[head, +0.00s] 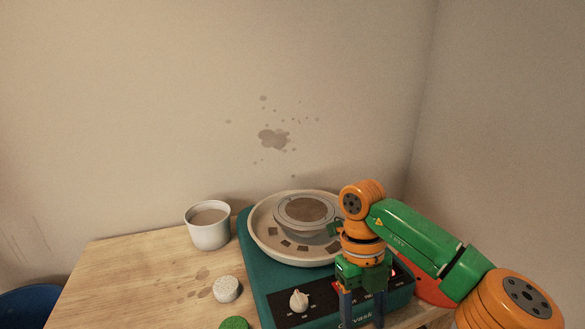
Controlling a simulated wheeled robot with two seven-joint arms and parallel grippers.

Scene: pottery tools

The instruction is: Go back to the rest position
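My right gripper (362,304) points down in front of the right part of the pottery wheel's control panel. Its two blue fingers stand apart, and the panel shows between them with nothing held. Its green and orange arm comes in from the right and covers the wheel's right side. The teal pottery wheel (259,281) has a cream splash pan (262,238) around a round wheel head with a brown disc-like top (306,209).
A white cup of brownish liquid (209,232) stands left of the wheel. A pale round piece (227,289) and a green piece (234,323) lie near the front. A white knob (299,300) sticks up from the panel. The wooden table (130,275) is clear at left; a blue bin (30,308) stands beyond.

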